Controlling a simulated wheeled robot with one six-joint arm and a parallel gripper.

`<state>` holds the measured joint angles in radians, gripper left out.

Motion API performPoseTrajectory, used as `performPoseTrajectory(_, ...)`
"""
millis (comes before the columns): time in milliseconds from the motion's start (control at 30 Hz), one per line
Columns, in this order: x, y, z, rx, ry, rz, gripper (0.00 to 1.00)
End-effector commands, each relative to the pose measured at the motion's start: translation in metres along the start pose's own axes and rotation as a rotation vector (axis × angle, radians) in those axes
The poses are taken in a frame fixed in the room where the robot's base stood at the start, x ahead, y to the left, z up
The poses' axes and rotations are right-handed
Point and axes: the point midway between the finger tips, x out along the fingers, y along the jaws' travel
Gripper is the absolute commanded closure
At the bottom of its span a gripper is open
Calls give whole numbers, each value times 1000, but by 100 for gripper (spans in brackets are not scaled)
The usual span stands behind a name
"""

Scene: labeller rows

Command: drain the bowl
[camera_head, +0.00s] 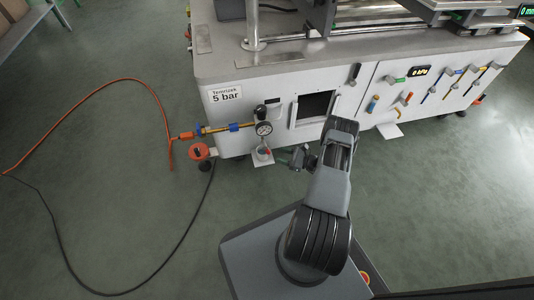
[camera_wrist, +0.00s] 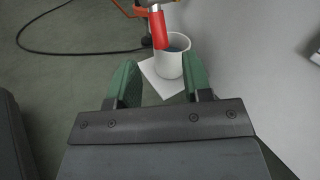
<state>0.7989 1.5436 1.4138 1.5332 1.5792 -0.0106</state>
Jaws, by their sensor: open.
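My gripper (camera_head: 288,159) is open and empty in front of the machine, just right of the gauge unit. In the wrist view its two green fingers (camera_wrist: 158,62) stand apart. A red lever (camera_wrist: 159,30) hangs from a grey fitting at the top of the wrist view, beyond the fingertips. It overlaps the mouth of a white cup (camera_wrist: 170,66), which shows bluish grey inside. The cup also shows below the gauge (camera_head: 264,128) in the head view (camera_head: 262,153). The bowl itself is not clearly made out; the fitting is cut off by the frame edge.
The cup stands on a white plate (camera_wrist: 150,76). An orange hose (camera_head: 120,81) and a black cable (camera_head: 62,240) lie on the floor to the left. The machine's white wall (camera_wrist: 240,60) is close on the right.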

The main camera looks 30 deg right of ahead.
Motion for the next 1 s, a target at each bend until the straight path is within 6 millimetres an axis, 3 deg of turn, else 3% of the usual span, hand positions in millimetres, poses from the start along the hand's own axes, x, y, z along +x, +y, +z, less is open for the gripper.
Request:
performPoseTrajectory(200,40,1,-2,-1,1,4,55)
performPoseTrajectory(400,62,0,-1,-1,0,2,55)
performPoseTrajectory(900,73,0,0,0,1,1,55)
performPoseTrajectory(1000,73,0,0,0,1,1,63)
